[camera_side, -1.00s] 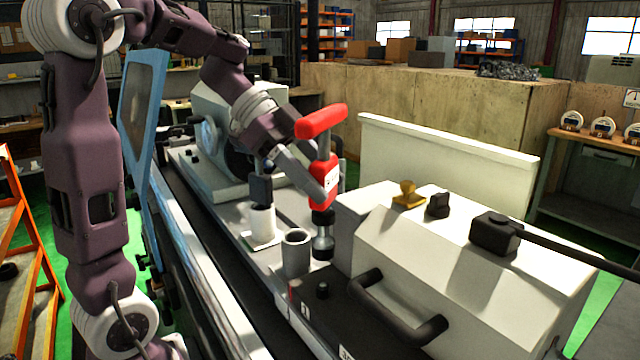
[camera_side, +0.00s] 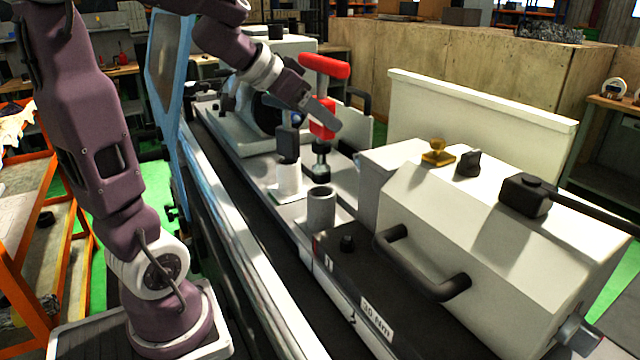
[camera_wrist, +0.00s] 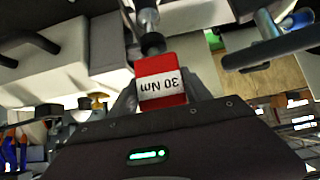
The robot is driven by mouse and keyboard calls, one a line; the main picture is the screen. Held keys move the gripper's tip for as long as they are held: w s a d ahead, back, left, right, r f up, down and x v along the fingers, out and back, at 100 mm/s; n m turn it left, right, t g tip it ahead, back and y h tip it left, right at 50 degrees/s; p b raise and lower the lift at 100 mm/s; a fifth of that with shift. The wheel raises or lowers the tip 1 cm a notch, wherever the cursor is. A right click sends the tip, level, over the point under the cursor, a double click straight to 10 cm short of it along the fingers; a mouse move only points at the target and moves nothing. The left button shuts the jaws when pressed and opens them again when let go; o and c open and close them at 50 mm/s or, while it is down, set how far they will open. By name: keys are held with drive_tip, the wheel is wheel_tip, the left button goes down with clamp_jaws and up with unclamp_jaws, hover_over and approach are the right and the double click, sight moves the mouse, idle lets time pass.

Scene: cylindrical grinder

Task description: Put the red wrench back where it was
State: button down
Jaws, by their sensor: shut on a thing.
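The red wrench has a red T-shaped handle (camera_side: 325,66), a red body (camera_side: 322,130) and a dark and metallic lower end (camera_side: 321,160). My gripper (camera_side: 318,116) is shut on its body and holds it upright. In the wrist view the red body (camera_wrist: 160,82) carries a white "30 Nm" label, upside down, between the fingers. A grey open-topped cup (camera_side: 321,207) stands in front of the wrench and looks empty. A "30 Nm" label (camera_side: 376,318) is on the dark front base. Whether the wrench's lower end touches anything is unclear.
A white cup (camera_side: 288,180) with a black-topped thing (camera_side: 288,145) stands left of the wrench. The white housing (camera_side: 490,220) with a black handle (camera_side: 425,265) is at right. A light panel (camera_side: 480,125) stands behind. A blue-framed door (camera_side: 170,90) is at left.

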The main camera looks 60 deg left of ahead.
sight(319, 171)
wheel_tip(319, 171, down, 11)
drive_tip(key=shift+f, duration=0.15)
idle(0.4)
drive_tip(key=shift+f, duration=0.15)
drive_tip(key=shift+c, duration=2.4)
unclamp_jaws()
